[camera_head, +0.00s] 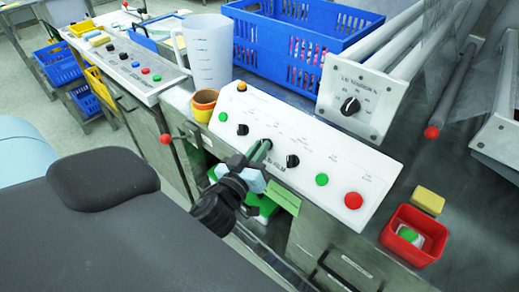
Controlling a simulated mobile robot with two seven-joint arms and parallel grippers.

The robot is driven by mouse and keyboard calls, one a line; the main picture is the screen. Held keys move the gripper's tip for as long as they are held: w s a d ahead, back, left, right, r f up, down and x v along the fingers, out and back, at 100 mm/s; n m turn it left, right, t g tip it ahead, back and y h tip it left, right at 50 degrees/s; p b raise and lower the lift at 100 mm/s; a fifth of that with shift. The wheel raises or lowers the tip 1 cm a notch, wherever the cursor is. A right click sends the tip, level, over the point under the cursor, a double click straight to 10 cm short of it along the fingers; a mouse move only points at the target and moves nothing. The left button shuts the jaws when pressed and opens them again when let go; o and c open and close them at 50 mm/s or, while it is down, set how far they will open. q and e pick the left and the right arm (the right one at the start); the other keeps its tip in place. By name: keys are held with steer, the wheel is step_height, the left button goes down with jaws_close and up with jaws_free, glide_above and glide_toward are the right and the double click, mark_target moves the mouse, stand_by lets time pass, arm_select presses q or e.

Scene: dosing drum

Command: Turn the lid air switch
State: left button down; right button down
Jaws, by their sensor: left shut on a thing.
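The white sloped control panel (335,178) sits at the front edge of the bench, with a row of black rotary switches, green buttons and a red button. My left gripper (262,150) reaches up to the panel from the front and is shut on the middle black switch, which its fingers mostly hide. One black switch (242,130) shows to its left and another black switch (292,161) to its right. The small labels are too blurred to tell surely which one is the lid air switch. My right gripper is not in view.
A red tray (413,234) and yellow sponge (428,200) lie to the right.

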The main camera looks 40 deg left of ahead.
arm_select(q)
steer(key=m+h, duration=0.2)
steer(key=m, duration=0.1)
steer(key=m+h, duration=0.1)
steer(key=m, duration=0.1)
steer(key=shift+a+r+t+h+p, duration=0.1)
steer(key=shift+a+t+h+p, duration=0.2)
steer(key=shift+p, duration=0.1)
steer(key=m+h+p, duration=0.1)
steer(key=m+h, duration=0.1)
steer(key=m, duration=0.2)
steer(key=shift+a+r+h, duration=0.1)
steer(key=shift+r+h, duration=0.05)
steer(key=shift+h, duration=0.25)
steer(key=m+g+h+p, duration=0.1)
steer(key=m+h+p, duration=0.1)
steer(key=m, duration=0.2)
steer(key=shift+w+a, duration=0.1)
steer(key=shift+a, duration=0.05)
steer(key=shift+m+g+h+p, duration=0.35)
steer(key=shift+m+g+h, duration=0.25)
steer(key=shift+m+h, duration=0.4)
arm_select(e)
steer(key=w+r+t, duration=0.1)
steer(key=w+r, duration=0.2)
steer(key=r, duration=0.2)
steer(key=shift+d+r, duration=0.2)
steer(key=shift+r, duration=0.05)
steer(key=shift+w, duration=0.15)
